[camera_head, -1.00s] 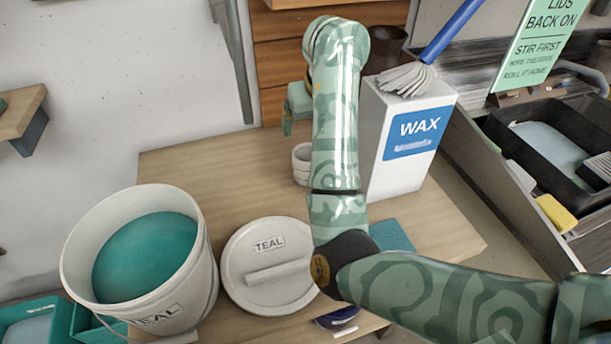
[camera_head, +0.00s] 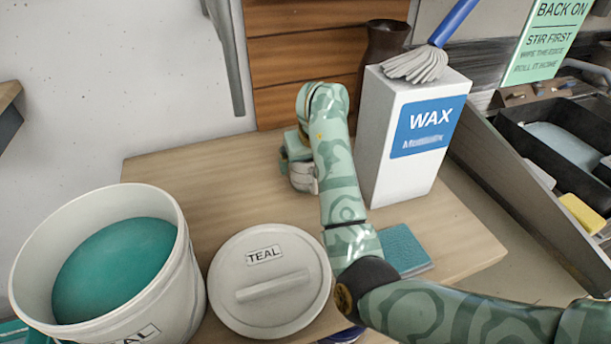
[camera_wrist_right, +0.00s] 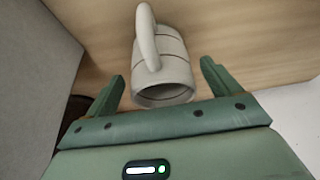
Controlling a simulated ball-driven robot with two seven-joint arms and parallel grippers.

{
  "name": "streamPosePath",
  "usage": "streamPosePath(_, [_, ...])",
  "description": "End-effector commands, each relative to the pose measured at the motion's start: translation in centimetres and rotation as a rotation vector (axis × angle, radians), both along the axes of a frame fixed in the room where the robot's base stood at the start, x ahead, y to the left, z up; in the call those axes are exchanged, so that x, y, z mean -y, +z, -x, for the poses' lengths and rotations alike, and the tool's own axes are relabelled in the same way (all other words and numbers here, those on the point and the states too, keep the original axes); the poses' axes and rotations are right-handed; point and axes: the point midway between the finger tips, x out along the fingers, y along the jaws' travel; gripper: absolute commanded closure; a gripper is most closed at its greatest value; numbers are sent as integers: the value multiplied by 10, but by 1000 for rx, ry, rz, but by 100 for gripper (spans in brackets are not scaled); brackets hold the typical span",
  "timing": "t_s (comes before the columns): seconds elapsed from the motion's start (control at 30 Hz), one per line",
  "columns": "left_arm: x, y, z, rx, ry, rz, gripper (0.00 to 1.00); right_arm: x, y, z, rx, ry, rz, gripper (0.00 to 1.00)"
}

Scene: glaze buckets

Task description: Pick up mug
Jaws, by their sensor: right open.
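My left gripper is not in view.
A white WAX box (camera_head: 385,170) with a brush on top stands right of the mug. A TEAL lid (camera_head: 270,310), a bucket of teal glaze (camera_head: 190,285) and a teal sponge-like block (camera_head: 405,248) are nearer. A dark vase (camera_head: 385,45) is behind. Table left of the mug is clear.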

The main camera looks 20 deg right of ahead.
Motion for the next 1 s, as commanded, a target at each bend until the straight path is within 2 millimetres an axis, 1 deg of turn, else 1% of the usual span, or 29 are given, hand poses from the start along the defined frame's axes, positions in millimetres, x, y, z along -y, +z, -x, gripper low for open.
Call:
streamPosePath(0.03, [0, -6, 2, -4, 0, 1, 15, 0, -10, -3, -2, 2, 1, 11])
streamPosePath(0.1, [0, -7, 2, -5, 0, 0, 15, -1, -14, -5, -1, 2, 1, 11])
streamPosePath(0.33, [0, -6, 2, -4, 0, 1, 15, -1, -13, -6, 2, 2, -2, 11])
streamPosePath(0.37, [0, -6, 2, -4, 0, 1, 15, -1, -13, -6, 2, 2, -2, 16])
streamPosePath(0.4, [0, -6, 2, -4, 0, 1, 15, -1, -13, -6, 2, 2, -2, 28])
streamPosePath(0.47, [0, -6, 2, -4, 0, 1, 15, -1, -13, -6, 2, 2, -2, 44])
streamPosePath(0.5, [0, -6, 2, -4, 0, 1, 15, -1, -13, -6, 2, 2, -2, 55])
streamPosePath(0.53, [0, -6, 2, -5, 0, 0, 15, -1, -13, -6, 2, 2, -2, 64])
streamPosePath(0.57, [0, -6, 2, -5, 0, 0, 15, -1, -13, -6, 2, 2, -2, 68])
streamPosePath(0.87, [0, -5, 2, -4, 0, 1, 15, -1, -11, -6, 3, 2, -2, 68])
streamPosePath(1.0, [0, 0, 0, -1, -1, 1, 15, 1, -3, -5, 5, 1, -2, 68])
